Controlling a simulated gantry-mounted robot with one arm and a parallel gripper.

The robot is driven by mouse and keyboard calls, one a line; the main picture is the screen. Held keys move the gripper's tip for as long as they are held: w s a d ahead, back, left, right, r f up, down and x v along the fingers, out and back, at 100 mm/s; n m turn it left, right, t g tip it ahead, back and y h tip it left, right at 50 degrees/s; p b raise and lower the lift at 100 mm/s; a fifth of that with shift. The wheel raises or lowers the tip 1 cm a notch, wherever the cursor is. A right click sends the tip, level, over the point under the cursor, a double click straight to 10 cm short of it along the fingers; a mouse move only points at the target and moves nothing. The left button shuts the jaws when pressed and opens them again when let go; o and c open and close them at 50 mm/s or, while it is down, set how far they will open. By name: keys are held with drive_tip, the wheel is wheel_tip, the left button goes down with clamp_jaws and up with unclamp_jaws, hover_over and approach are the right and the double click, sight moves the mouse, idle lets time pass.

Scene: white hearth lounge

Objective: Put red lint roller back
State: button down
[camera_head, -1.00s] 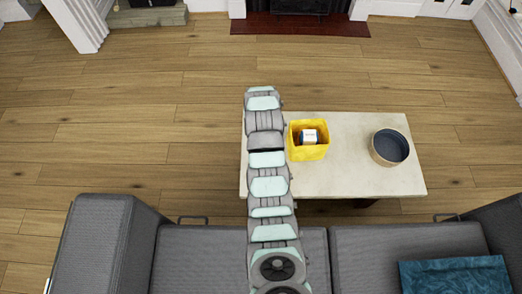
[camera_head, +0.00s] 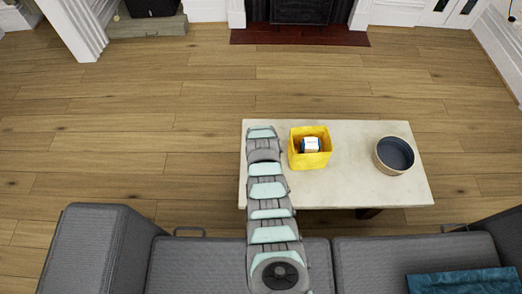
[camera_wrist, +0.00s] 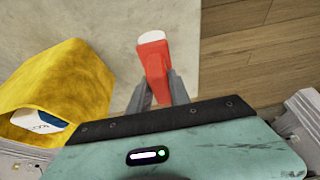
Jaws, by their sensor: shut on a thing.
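The red lint roller (camera_wrist: 157,72) has a white end and shows in the wrist view. My gripper (camera_wrist: 159,92) is shut on it, with a grey finger on each side. The roller is above or near the edge of the pale table (camera_wrist: 110,28), with wood floor to its right; its height cannot be told. In the head view my arm reaches over the table's left end and hides the gripper and roller. The yellow open-topped container (camera_head: 322,160) stands on the table, right of my arm; it also shows at left in the wrist view (camera_wrist: 75,75).
A white and dark blue item (camera_head: 311,144) lies in the yellow container. A round bowl with a dark inside (camera_head: 394,155) stands at the table's right. The table (camera_head: 355,193) is bare between them. A grey sofa (camera_head: 195,262) with a teal cushion (camera_head: 463,283) is in front.

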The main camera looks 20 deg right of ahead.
drive_tip(key=shift+f+b, duration=0.35)
drive_tip(key=shift+f, duration=0.8)
drive_tip(key=shift+f, duration=0.2)
drive_tip(key=c, duration=1.2)
unclamp_jaws()
